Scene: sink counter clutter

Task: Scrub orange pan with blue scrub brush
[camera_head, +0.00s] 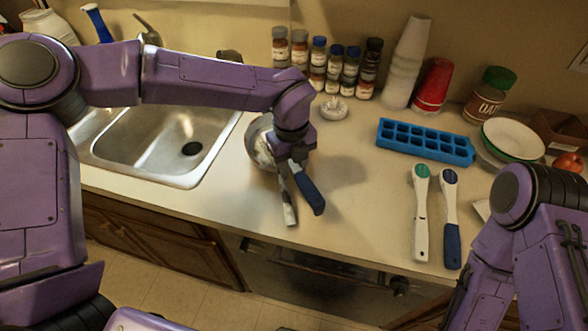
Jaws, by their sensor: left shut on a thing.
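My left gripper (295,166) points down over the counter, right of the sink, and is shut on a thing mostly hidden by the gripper. A dark blue handle-like piece (309,193) and a pale, grey-tipped piece (289,207) stick out below it. A rounded grey-white metallic thing (260,143) shows behind the gripper; I cannot tell whether it is the held thing. A brush with a blue head and blue-ended handle (451,220) lies on the right of the counter, beside a white brush with a green head (421,215). I see no clearly orange pan. My right gripper is out of view.
The steel sink (165,140) is at left. Spice jars (318,65), white cups (408,60), red cups (432,85) and an oat jar (490,93) line the wall. A blue ice tray (425,141) and bowl (513,140) are at right.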

